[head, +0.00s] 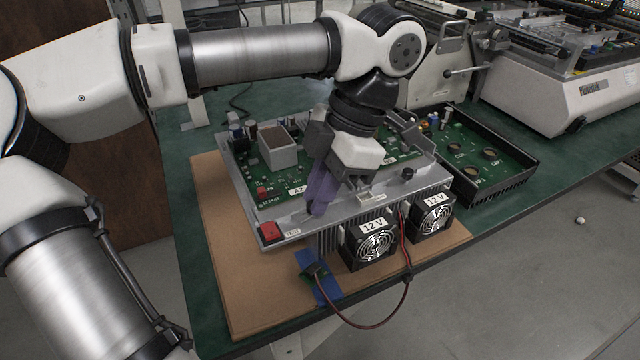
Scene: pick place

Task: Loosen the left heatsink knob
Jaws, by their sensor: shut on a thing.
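A grey metal heatsink assembly (285,217) with a green circuit board (262,178) and fins along its front lies on a brown board. My gripper (318,208) reaches down onto its front ledge, left of centre, with purple fingers shut at the place of the left heatsink knob. The fingers hide that knob, so its shape and how far it is turned cannot be seen. A second, black knob (408,174) stands on the ledge further right, clear of the gripper.
Two 12 V fans (370,243) with a red and black cable (408,285) hang at the front. A red TEST button (271,232) is at the left corner. A black tray (510,190) with another board lies right. The brown board (235,290) is bare at front left.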

